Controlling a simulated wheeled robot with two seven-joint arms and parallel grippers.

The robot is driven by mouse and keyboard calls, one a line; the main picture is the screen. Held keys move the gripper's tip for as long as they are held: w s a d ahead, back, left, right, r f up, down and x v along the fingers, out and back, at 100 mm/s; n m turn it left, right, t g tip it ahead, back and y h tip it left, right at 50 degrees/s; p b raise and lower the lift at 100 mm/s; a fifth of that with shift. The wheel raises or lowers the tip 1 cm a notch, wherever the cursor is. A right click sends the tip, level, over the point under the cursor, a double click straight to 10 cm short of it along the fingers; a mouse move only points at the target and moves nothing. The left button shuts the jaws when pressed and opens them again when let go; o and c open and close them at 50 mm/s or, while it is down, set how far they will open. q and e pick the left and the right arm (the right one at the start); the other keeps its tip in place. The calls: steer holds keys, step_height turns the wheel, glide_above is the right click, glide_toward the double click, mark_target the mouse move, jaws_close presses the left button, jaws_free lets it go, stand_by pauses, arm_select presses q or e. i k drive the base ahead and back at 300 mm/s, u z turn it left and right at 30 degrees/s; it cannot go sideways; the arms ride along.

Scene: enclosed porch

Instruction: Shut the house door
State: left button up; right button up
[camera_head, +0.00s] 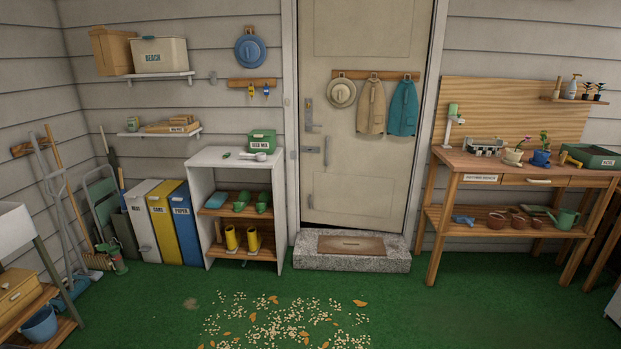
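The house door (365,190) is a cream panelled door in a white frame (290,130) at the middle of the head view. A dark metal handle plate (309,118) and a lever (327,151) sit near its left edge. Its bottom edge slopes, with the left end higher than the right, and a thin dark strip runs along its right side. It looks slightly ajar, with its left edge set back, but the gap is too small to be sure. Neither of my grippers is in view.
A stone step (350,260) with a brown mat (351,246) lies below the door. A hat (341,93) and two garments hang on it. A white shelf (208,172) stands left, a potting bench (463,158) right. Seeds and leaves (280,322) litter the otherwise open green floor.

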mark_target(360, 180)
steer(key=z, duration=0.1)
steer(key=i, duration=2.3)
steer(key=z, duration=0.45)
steer(key=i, duration=2.25)
steer(key=z, duration=0.25)
